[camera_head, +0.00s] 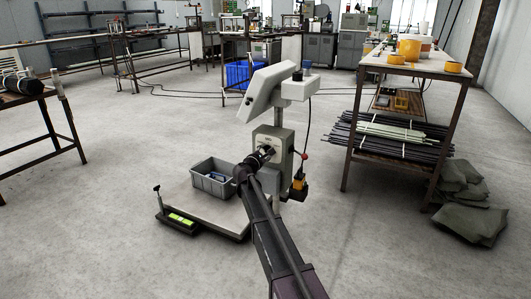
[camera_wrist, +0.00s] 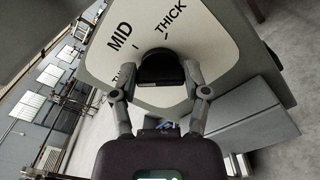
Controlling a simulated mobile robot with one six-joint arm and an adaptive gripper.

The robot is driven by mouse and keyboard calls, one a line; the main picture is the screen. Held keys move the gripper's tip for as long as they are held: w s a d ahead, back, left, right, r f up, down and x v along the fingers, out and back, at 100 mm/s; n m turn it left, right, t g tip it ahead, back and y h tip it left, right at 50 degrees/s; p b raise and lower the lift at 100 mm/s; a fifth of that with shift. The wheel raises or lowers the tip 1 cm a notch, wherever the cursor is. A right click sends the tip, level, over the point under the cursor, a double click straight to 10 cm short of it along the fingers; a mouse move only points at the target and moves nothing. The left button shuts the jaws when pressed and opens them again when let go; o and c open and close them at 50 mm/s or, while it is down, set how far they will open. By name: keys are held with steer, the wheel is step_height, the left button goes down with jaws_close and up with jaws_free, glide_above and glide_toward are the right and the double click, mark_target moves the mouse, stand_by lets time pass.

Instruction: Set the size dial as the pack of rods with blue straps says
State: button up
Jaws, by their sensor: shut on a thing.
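The black size dial (camera_wrist: 160,68) sits on a pale plate (camera_wrist: 200,45) in the wrist view. The plate reads MID and THICK, with a third word starting TH partly hidden by my finger. My gripper (camera_wrist: 161,80) is shut on the dial, one finger on each side. I cannot see a pointer mark on the dial. In the head view my gripper (camera_head: 263,155) is at the front of the grey machine (camera_head: 272,138), and the dial is hidden there. Rod bundles (camera_head: 390,132) lie on the right table's lower shelf with pale straps; I cannot make out blue straps.
A grey bin (camera_head: 205,187) stands on a low platform scale (camera_head: 207,215) left of the machine. A black and yellow box (camera_head: 299,190) hangs at its right. Green sacks (camera_head: 468,205) lie by the right table (camera_head: 350,135). The floor at front left is clear.

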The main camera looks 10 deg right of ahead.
steer(key=m, duration=0.4)
steer(key=shift+w+d+m, duration=0.1)
steer(key=shift+m, duration=0.2)
steer(key=shift+f+m, duration=0.1)
steer(key=shift+m, duration=1.8)
steer(key=o, duration=1.2)
steer(key=shift+c, duration=0.2)
steer(key=v, duration=1.2)
